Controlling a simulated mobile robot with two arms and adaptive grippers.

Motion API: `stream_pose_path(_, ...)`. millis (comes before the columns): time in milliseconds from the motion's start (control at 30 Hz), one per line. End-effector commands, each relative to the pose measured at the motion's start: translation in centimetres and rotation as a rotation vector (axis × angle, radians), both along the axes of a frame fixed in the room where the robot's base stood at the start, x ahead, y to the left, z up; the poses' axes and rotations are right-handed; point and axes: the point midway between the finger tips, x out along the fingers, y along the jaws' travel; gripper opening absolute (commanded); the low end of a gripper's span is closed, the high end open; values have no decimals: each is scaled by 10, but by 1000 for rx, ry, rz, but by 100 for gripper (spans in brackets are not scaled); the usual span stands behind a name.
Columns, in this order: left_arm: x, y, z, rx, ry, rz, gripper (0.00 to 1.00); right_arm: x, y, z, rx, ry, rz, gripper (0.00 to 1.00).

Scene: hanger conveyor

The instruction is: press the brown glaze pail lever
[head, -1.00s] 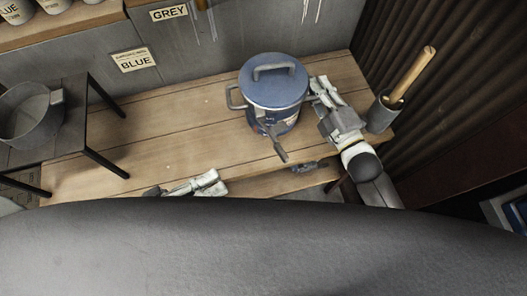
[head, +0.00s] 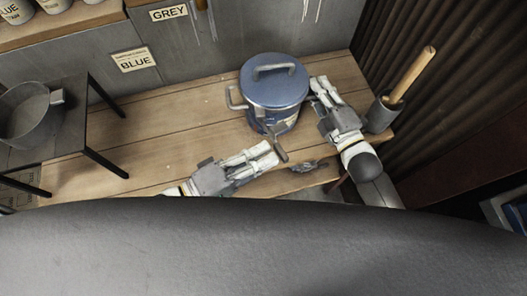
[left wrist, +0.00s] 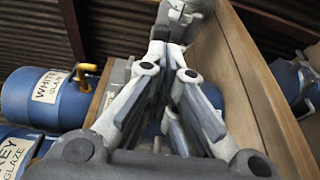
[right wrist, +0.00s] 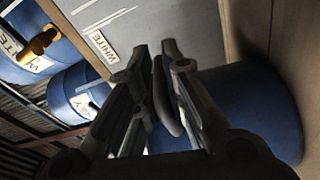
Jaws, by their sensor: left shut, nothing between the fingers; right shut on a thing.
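A blue lidded pail (head: 274,82) stands on the wooden bench (head: 150,165) in the head view, with loop handles on its lid and left side. Its label is too small to read. A dark lever (head: 280,154) sticks out low at its front. My left gripper (head: 270,152) is shut and empty, its fingertips right beside the lever; contact cannot be told. It fills the left wrist view (left wrist: 172,45). My right gripper (head: 320,86) is at the pail's right side, shut on a dark handle (right wrist: 165,98) beside the blue pail wall (right wrist: 250,105) in the right wrist view.
A grey cup (head: 382,114) with a wooden-handled tool stands right of my right gripper. A grey pot (head: 32,120) sits on a dark stand at left. A dark grey object (head: 308,166) is at the bench's front edge. Blue drums (left wrist: 35,98) show in the left wrist view. The bench's left part is clear.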

Motion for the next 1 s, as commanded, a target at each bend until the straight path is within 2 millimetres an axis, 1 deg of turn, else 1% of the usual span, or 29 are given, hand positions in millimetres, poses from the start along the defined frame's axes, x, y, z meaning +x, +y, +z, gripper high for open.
stream_pose_path(100,2,-3,0,-1,0,-1,0,0,1,2,8,-1,1,0)
stream_pose_path(667,3,-6,0,-2,1,0,0,0,1,2,8,-1,1,0)
stream_pose_path(867,5,-15,1,-2,0,0,0,0,1,2,8,-1,1,0)
stream_pose_path(1000,7,-23,1,-4,0,0,0,0,1,2,8,-1,1,0)
